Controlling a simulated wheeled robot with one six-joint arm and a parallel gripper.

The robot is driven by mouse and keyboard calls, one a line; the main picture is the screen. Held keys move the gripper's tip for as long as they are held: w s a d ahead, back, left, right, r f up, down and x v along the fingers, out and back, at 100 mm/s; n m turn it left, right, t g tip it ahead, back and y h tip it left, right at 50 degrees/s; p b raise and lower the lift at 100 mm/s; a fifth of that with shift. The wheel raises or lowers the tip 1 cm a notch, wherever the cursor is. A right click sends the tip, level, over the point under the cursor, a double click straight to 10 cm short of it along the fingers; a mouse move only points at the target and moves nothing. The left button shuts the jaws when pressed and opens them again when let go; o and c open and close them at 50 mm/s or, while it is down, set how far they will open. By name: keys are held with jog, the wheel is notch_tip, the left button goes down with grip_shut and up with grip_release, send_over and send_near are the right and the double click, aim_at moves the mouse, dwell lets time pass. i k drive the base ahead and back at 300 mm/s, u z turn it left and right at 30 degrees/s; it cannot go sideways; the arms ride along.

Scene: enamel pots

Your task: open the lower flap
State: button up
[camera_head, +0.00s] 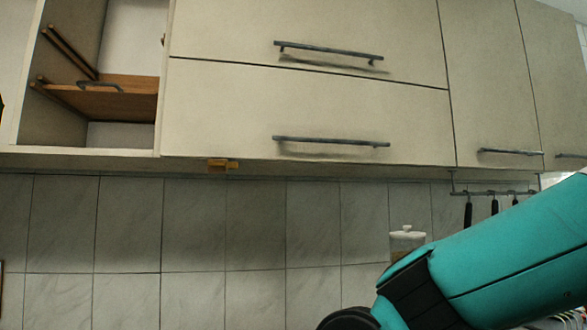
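The lower flap (220,105) is a wide cream cabinet front and is shut, flush with the front around it. Its dark horizontal bar handle (331,141) runs near its bottom edge. The upper flap (230,35) sits directly above it, also shut, with its own bar handle (328,50). My gripper is not in view. Only part of my teal arm shows at the lower right, below the cabinet and apart from the handle in the picture.
Closed cabinet doors (490,75) are at the right. Utensils hang from a rail (495,192) below them. A lidded jar (406,242) stands behind my arm. A small yellow piece (218,165) sits under the cabinet.

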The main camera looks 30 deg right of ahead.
aim_at(212, 109)
jog(key=k, duration=1.15)
jog(key=u, duration=1.1)
jog(key=i, duration=0.85)
jog(key=z, duration=0.45)
jog(key=i, duration=0.7)
jog(key=z, duration=0.8)
